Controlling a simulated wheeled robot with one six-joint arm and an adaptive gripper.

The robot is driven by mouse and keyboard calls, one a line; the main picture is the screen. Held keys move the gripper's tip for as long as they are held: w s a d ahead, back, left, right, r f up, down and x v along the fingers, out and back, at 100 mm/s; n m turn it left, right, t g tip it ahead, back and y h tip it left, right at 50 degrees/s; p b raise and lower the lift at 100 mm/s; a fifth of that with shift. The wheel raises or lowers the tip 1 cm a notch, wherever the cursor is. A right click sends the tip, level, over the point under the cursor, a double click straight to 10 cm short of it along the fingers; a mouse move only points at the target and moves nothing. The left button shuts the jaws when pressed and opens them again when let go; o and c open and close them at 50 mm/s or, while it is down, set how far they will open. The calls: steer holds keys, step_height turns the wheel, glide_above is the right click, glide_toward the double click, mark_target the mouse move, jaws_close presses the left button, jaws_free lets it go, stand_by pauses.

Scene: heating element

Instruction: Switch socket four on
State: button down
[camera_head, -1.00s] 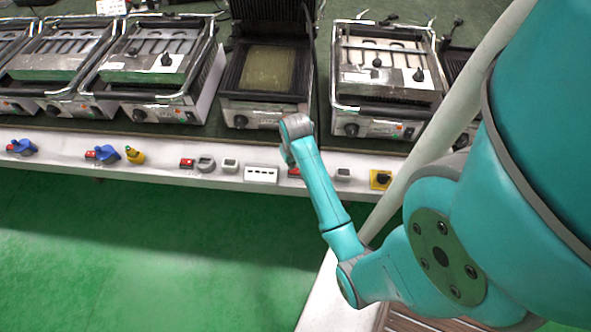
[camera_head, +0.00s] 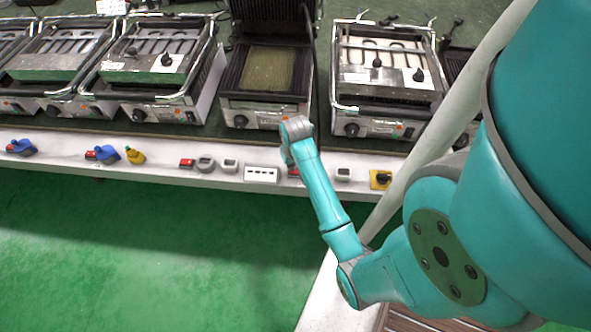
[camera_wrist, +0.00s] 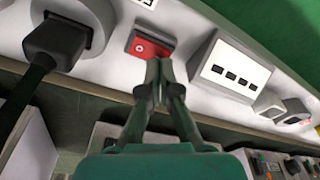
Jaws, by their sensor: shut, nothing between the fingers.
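In the wrist view a red rocker switch (camera_wrist: 150,47) with a pale round mark sits on the white front rail. My gripper (camera_wrist: 160,65) is shut and empty, its fingertips together at the switch's edge. Whether they touch it I cannot tell. Beside the switch on the left is a round grey socket (camera_wrist: 98,22) with a black plug (camera_wrist: 55,42) in it. In the head view my arm reaches to the rail and hides the gripper; part of a red switch (camera_head: 294,171) shows beside the arm. No readable socket number shows.
A white panel with several dark slots (camera_wrist: 232,66) is right of the switch in the wrist view. Other switches and sockets, such as a red switch (camera_head: 187,163) and a yellow one (camera_head: 380,179), line the rail. Contact grills (camera_head: 385,75) stand behind. The green floor in front is clear.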

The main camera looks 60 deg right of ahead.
steer(key=shift+f, duration=0.6)
stand_by(0.3)
steer(key=shift+r, duration=3.55)
